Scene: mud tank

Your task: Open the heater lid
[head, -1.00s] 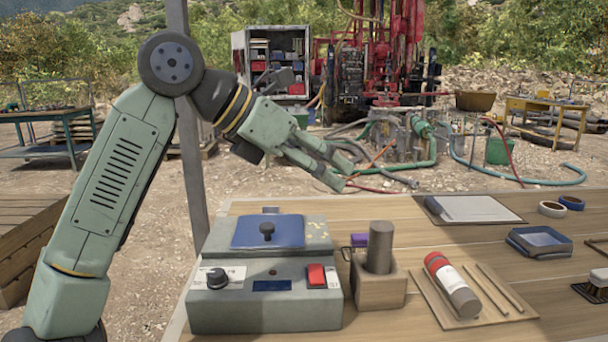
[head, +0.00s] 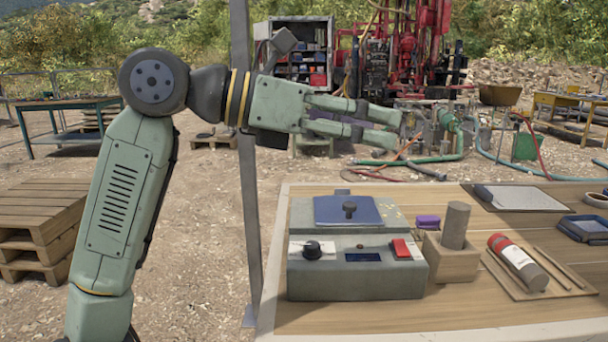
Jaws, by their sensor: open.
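The heater (head: 357,275) is a grey-green box at the near left of the wooden table. Its front has a black dial, a small dark display and a red switch. My gripper (head: 400,128) is open and empty, in the air above and beyond the heater, pointing right.
Right of the heater are a wooden block (head: 450,260) holding a grey cylinder (head: 455,225), a purple item (head: 428,222) and a board (head: 550,283) with a red-and-white tube (head: 512,258). A metal post (head: 245,200) stands left of the table. The table front is clear.

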